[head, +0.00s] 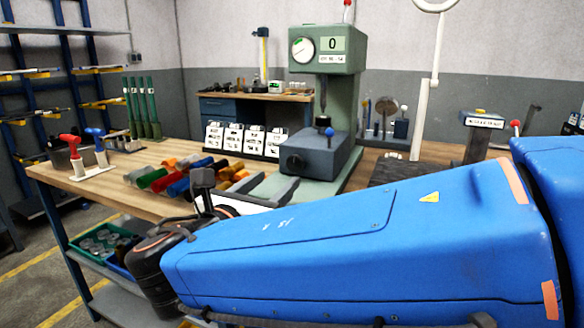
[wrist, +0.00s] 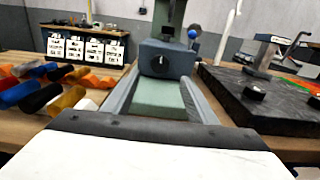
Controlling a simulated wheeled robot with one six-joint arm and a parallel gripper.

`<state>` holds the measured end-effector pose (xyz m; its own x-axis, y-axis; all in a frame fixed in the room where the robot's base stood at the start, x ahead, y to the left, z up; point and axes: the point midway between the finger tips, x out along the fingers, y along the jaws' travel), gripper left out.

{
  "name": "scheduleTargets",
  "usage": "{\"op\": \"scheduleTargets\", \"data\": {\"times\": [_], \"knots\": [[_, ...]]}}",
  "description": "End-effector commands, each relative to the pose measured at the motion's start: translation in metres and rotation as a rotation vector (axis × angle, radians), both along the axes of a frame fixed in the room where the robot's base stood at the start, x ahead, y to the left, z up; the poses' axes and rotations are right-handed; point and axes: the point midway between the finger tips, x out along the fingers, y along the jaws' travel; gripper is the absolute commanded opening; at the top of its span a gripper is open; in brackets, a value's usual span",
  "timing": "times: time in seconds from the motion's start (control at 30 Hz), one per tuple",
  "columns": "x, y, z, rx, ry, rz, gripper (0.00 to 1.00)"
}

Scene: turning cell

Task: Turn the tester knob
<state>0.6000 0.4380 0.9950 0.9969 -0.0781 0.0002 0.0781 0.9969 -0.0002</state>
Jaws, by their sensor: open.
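The green tester (head: 327,50) stands on the bench, with a dial and a display reading 0. The dark grey block at its base (head: 325,155) carries the round black knob (head: 293,163) on its front face. In the wrist view the knob (wrist: 160,64) shows a short upright white mark. My gripper (wrist: 160,84) is open, its two grey fingers reaching toward the block with the green base plate showing between them. The knob appears between and beyond the fingertips, apart from them. In the head view my gripper (head: 277,181) is low in front of the tester, partly hidden by my arm.
Coloured cylinders (head: 180,178) lie left of my gripper. White cards (head: 233,140) stand behind them. A dark plate (wrist: 258,95) lies to the right. A blue ball (head: 329,132) sits above the block. A red and a blue handled tool (head: 88,150) stand at far left.

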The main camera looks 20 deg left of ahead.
Motion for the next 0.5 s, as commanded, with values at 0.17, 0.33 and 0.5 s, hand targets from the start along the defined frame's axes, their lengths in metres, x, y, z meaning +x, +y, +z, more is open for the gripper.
{"op": "scheduleTargets", "data": {"times": [0.17, 0.33, 0.5], "knots": [[0.03, -0.003, 0.0, 0.0, 0.001, -0.004, 0.52], [0.057, -0.005, 0.0, 0.0, 0.001, -0.004, 0.52], [0.079, -0.007, 0.0, 0.0, 0.0, -0.002, 0.52]]}}
